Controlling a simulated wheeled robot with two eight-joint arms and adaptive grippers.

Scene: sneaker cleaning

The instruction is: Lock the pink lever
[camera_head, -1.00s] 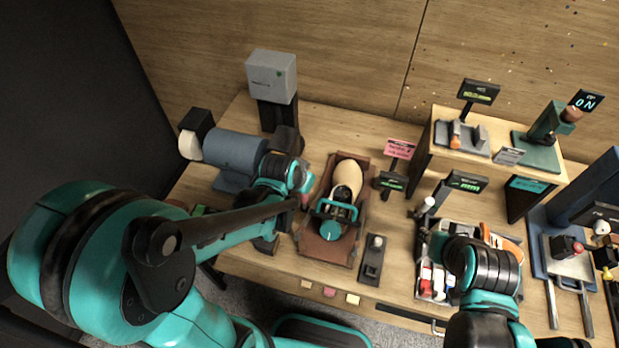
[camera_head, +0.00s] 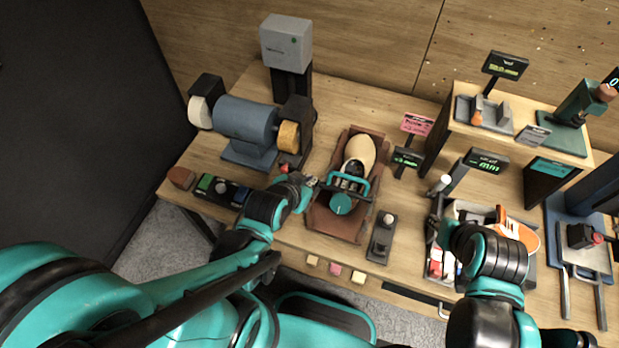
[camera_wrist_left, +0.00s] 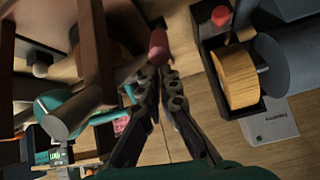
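The pink lever's rounded pink end (camera_wrist_left: 158,45) shows in the left wrist view, just beyond the fingertips of my left gripper (camera_wrist_left: 159,78). Those fingertips are together, with no clear gap; whether they touch the lever is hard to tell. In the head view my left gripper (camera_head: 312,183) is at the left side of the brown shoe stand (camera_head: 335,222), beside the teal clamp frame (camera_head: 340,204). The lever is not distinct there. A cream shoe form (camera_head: 359,154) sits in the stand. My right gripper is over the tray at right, its fingers hidden by its wrist.
A blue bench grinder (camera_head: 246,122) with a tan wheel (camera_head: 288,136) stands close left, with a red button (camera_wrist_left: 221,15) nearby. A small black switch block (camera_head: 381,240) lies right of the stand. A tray (camera_head: 457,207) of loose items is further right.

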